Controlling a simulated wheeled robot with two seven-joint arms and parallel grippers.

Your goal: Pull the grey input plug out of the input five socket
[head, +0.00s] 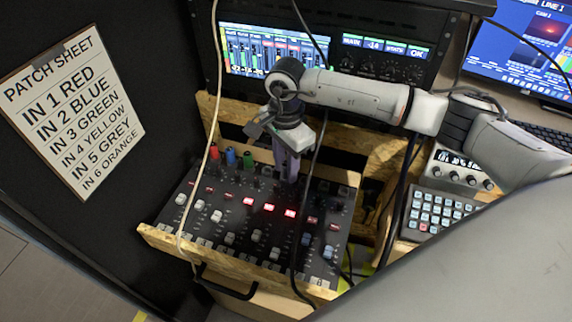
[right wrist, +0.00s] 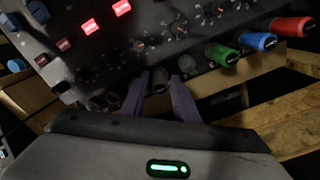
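My right gripper (head: 287,168) points down at the back row of the mixer (head: 235,215). In the right wrist view its two purple fingers (right wrist: 160,95) stand one on each side of a dark grey cylinder (right wrist: 159,76), which looks like the grey plug. I cannot tell whether the fingers touch it. The cylinder stands at the mixer's edge, left of the green plug (right wrist: 222,54) and a dark empty-looking socket (right wrist: 188,63). In the head view the gripper hides it. My left gripper is not in view.
The blue plug (right wrist: 254,41) and red plug (right wrist: 292,26) stand beyond the green one. A patch sheet (head: 70,108) on the left lists input five as grey. Black and pale cables (head: 207,150) hang across the mixer. A monitor rack (head: 330,55) stands behind it.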

